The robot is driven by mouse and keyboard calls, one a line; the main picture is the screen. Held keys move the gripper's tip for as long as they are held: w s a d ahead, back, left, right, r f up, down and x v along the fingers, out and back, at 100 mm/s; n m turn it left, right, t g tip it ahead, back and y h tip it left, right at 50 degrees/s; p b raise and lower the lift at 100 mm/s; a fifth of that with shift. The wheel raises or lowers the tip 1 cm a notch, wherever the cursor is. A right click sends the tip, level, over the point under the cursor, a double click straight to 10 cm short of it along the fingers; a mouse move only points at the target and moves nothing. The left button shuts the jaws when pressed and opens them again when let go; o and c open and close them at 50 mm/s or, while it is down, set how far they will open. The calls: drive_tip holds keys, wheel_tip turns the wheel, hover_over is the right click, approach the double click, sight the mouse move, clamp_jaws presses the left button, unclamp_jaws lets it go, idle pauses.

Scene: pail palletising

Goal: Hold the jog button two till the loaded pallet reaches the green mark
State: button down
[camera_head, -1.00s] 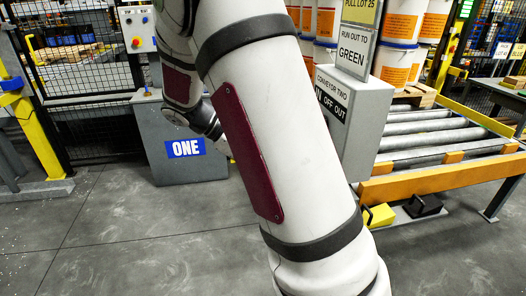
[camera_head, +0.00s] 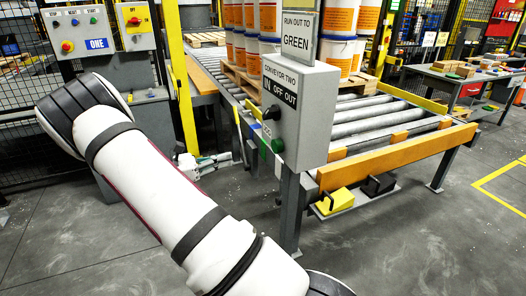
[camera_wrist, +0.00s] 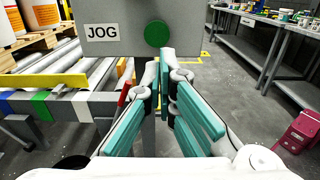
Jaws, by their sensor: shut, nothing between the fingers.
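The grey conveyor two box (camera_head: 308,110) has a black IN/OFF/OUT knob (camera_head: 270,113) and a green button (camera_head: 278,146). In the wrist view the green button (camera_wrist: 156,34) is beside the JOG label (camera_wrist: 102,33). My gripper (camera_head: 231,158) is left of the box in the head view, apart from the button. In the wrist view its shut, empty fingertips (camera_wrist: 165,54) appear just below the button. The wooden pallet (camera_head: 286,88), loaded with white-and-orange pails (camera_head: 334,18), stands on the rollers behind the box. The green mark (camera_wrist: 40,106) is on the near rail between blue and white marks.
A sign reading RUN OUT TO GREEN (camera_head: 297,36) stands on the box. Yellow and black pedals (camera_head: 335,201) are on the floor below the conveyor. The ONE panel (camera_head: 82,36) is at the left.

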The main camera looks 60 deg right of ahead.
drive_tip(key=x, duration=1.4)
drive_tip(key=shift+s+p, duration=0.1)
drive_tip(key=shift+p, duration=0.2)
drive_tip(key=shift+x, duration=1.05)
drive_tip(key=shift+s+d+r, duration=0.1)
drive_tip(key=shift+s, duration=0.05)
idle(2.2)
drive_tip(key=shift+p, duration=0.3)
drive_tip(key=shift+w+a, duration=0.25)
drive_tip(key=shift+a, duration=0.1)
approach(275, 148)
drive_tip(key=shift+v, duration=2.75)
drive_tip(key=shift+w+d, duration=0.1)
